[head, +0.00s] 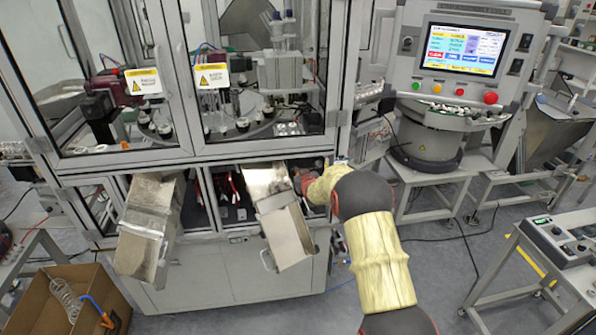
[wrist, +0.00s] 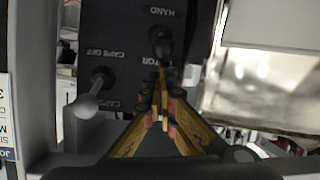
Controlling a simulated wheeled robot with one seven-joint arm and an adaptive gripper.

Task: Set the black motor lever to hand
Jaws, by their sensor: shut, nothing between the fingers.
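The black motor lever (wrist: 161,44) shows in the wrist view on a dark panel (wrist: 120,30), between the upside-down HAND label and the partly hidden MOTOR label. Its knob lies close to the HAND side, but its exact tilt is hard to tell. My gripper (wrist: 162,118) is shut and empty, its fingertips just below the knob in the picture; whether they touch the lever I cannot tell. In the head view my arm reaches into the opening under the machine's glass doors, and the lever is hidden there.
A grey lever (wrist: 90,103) stands left of the black one, by the CAPS OFF label. A shiny metal surface (wrist: 270,90) is at the right in the wrist view. In the head view a metal chute (head: 285,232) hangs just left of my arm, and another chute (head: 145,225) further left.

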